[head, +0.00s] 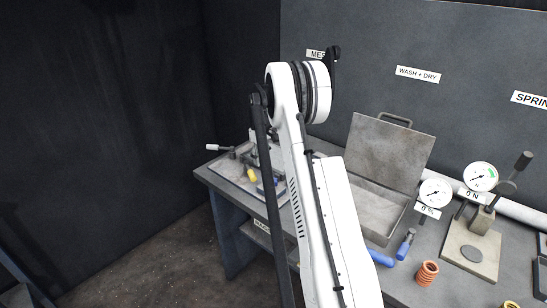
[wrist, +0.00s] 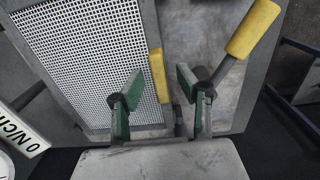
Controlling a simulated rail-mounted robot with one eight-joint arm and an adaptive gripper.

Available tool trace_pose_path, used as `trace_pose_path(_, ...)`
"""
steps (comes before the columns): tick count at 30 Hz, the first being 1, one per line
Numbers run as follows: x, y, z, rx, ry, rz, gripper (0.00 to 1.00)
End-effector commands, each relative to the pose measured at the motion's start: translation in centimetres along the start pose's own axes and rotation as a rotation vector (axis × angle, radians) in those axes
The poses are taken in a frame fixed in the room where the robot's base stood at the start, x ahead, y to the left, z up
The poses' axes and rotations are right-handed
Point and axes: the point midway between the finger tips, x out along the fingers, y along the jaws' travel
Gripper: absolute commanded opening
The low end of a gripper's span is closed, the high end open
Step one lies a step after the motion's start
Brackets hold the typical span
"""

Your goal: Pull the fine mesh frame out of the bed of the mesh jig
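In the wrist view a mesh panel (wrist: 85,60) with a pale metal border fills the left half, apparently the fine mesh frame; its lower part runs behind my gripper. A grey bed plate (wrist: 205,30) of the mesh jig shows to its right. A yellow handle (wrist: 157,75) stands at the mesh's right edge, and a larger yellow handle (wrist: 252,30) on a dark lever is at the upper right. In the head view the jig (head: 230,172) sits at the bench's left end, partly behind my arm.
A dial with a label (wrist: 22,130) is at the wrist view's left edge. In the head view an open grey case (head: 385,150), gauges (head: 480,177), an orange spring (head: 427,273) and blue-handled tools (head: 382,258) lie right of my arm. The left wall is dark and bare.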

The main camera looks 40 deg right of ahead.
Motion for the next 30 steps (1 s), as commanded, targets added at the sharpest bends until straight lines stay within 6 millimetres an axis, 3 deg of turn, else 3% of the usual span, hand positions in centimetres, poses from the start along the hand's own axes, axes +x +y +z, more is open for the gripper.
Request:
trace_pose_path(1,0.0,0.0,0.0,0.0,0.0,0.0,0.27)
trace_pose_path(7,0.0,0.0,0.0,0.0,0.0,0.0,0.0)
trace_pose_path(23,-0.4,0.0,0.0,0.0,0.0,0.0,0.0)
trace_pose_path(30,-3.0,0.0,0.0,0.0,0.0,0.0,0.0)
